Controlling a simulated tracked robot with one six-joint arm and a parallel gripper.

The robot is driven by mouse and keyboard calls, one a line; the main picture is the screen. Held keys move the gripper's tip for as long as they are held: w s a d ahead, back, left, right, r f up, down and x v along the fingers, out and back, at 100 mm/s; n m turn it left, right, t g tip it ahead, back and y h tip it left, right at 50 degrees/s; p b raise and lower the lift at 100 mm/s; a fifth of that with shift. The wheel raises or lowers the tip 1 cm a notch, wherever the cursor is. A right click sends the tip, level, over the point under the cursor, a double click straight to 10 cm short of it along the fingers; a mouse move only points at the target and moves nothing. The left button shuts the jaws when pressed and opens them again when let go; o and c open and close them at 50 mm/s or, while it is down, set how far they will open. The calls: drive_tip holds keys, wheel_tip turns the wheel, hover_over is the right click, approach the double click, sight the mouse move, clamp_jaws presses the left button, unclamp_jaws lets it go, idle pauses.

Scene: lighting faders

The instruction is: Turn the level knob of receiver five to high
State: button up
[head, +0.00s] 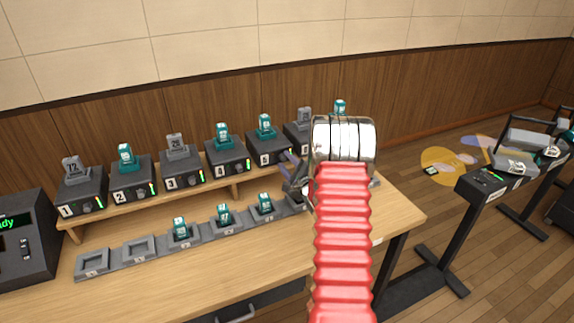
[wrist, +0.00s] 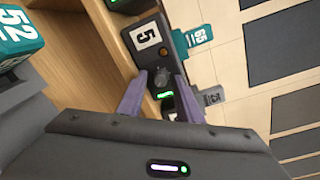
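Receiver five (head: 262,146) is a dark box on the wooden shelf, with a teal tagged unit on top. In the wrist view its front shows the number plate "5" (wrist: 146,36), the dark round level knob (wrist: 161,78) and a lit green indicator (wrist: 165,95). My gripper (wrist: 161,88) is open, its two purple fingers on either side of the knob in that view. I cannot tell whether either finger touches the knob. In the head view my gripper (head: 291,168) is in front of receiver five's right side, partly hidden by my red arm.
Receivers one (head: 82,201) to four (head: 228,163) stand to the left, and another (head: 296,141) to the right, partly behind my arm. A row of grey charging cradles (head: 138,250), some holding teal units, lies below on the wooden desk (head: 190,285).

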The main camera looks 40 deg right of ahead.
drive_tip(key=shift+a+f, duration=0.1)
drive_tip(key=v, duration=1.3)
drive_tip(key=shift+s, duration=0.35)
drive_tip(key=shift+a, duration=0.1)
drive_tip(key=a+r+n+g, duration=0.6)
drive_tip(key=a+r+n, duration=0.75)
drive_tip(key=a, duration=0.45)
drive_tip(key=s+a+r+n+g+y, duration=0.2)
drive_tip(key=s+a+n+g+y, duration=0.2)
drive_tip(key=s+a+n, duration=1)
drive_tip(key=s+a+g, duration=0.1)
drive_tip(key=s+a, duration=0.6)
drive_tip(key=a, duration=0.1)
drive_tip(key=shift+s+r+y, duration=0.25)
drive_tip(key=shift+r+y, duration=0.15)
